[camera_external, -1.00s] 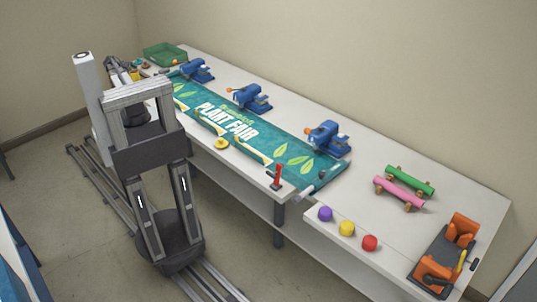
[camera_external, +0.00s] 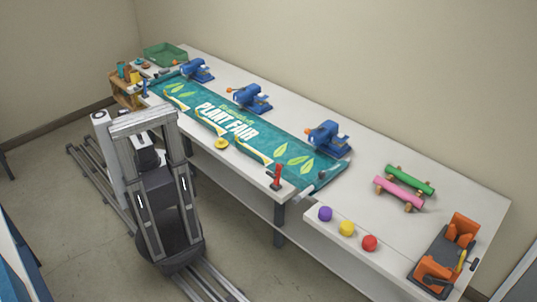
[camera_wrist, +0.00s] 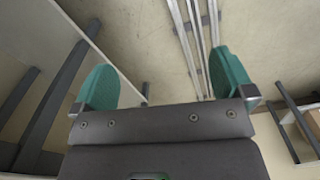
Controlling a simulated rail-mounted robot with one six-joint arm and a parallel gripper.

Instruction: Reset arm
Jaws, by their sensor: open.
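My gripper (camera_wrist: 162,85) shows in the wrist view with its two green fingers wide apart and nothing between them. Below it in that view are bare floor and the floor rails (camera_wrist: 190,40). In the external view my arm is folded low and close to its column, left of the long white table. The gripper itself is hidden there behind my own links.
A teal Plant Fair banner (camera_external: 228,118) lies along the table (camera_external: 408,165), with several blue clamps (camera_external: 328,138) behind it. A green basket (camera_external: 165,54) and a wooden shelf (camera_external: 125,97) are at the far end. Three coloured knobs (camera_external: 347,228) line the near edge.

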